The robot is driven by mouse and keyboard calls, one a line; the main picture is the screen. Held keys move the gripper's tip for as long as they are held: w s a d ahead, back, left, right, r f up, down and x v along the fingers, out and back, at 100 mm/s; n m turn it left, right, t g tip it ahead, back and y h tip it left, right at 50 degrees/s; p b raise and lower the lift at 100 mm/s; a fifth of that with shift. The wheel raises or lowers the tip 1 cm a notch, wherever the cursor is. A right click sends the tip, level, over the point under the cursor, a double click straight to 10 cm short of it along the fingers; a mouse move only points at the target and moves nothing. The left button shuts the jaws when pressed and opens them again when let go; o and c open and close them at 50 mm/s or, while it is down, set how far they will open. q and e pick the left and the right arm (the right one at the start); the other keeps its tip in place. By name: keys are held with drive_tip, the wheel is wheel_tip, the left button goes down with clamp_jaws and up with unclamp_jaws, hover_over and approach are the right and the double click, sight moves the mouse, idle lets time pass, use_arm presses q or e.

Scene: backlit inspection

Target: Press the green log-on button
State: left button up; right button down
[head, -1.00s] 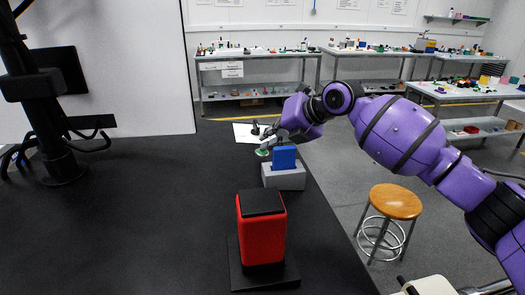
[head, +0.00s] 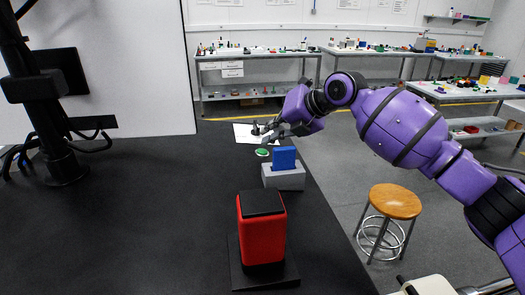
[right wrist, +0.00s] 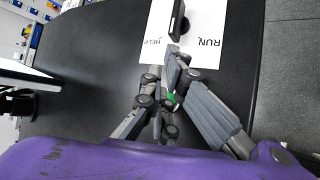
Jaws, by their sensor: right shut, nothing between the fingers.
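The green button (head: 262,152) lies on the black table near its right edge, behind the grey block. In the right wrist view, only a bit of green (right wrist: 170,97) shows between my finger links. My right gripper (head: 266,138) is shut and empty, its fingertips just above and behind the button in the head view, seemingly apart from it. In the right wrist view, my right gripper's fingertips (right wrist: 173,52) are together near the white sheet's edge. My left gripper is not in view.
A grey block (head: 284,179) holding an upright blue piece (head: 284,158) stands in front of the button. A red box (head: 262,230) stands nearer. A white sheet (right wrist: 155,40) marked RUN and HELP lies beyond, with a black switch-like part (right wrist: 178,18). The table's left middle is clear.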

drive_tip(key=r, duration=0.4)
drive_tip(key=shift+d+r+p, duration=0.25)
drive_tip(key=shift+d+p, duration=0.1)
drive_tip(key=shift+p, duration=0.05)
drive_tip(key=shift+f, duration=0.1)
